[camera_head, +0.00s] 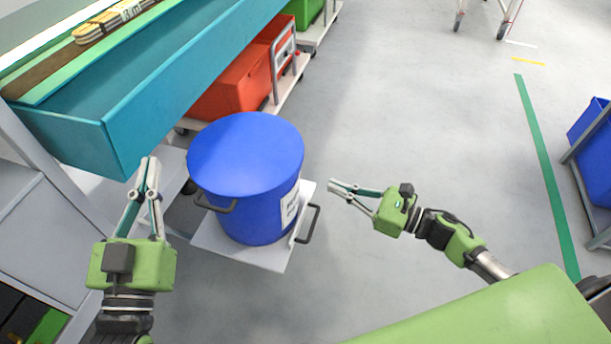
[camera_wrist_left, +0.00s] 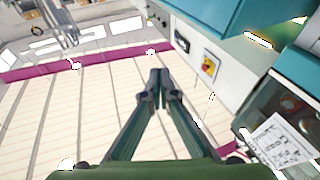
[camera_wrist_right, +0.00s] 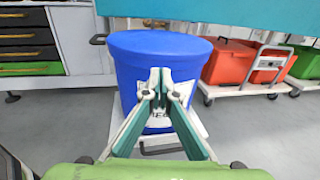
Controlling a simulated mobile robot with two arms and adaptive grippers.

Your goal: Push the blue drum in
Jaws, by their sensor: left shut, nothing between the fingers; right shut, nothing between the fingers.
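The blue drum (camera_head: 246,157) stands upright on a pale pull-out tray (camera_head: 232,250) in the middle of the head view, with a dark side handle and a white label. The tray has a dark front handle (camera_head: 309,224). In the right wrist view the drum (camera_wrist_right: 127,70) is straight ahead, partly hidden by the fingers. My right gripper (camera_head: 334,187) is shut and empty, right of the drum and tray, apart from both. In the left wrist view the left fingers (camera_wrist_left: 159,76) show no drum.
A teal trough (camera_head: 121,125) juts out just above and left of the drum. Red bins (camera_head: 236,86) on a wheeled cart stand behind it. A blue bin (camera_head: 596,150) on a rack is at the far right. The grey floor between is clear.

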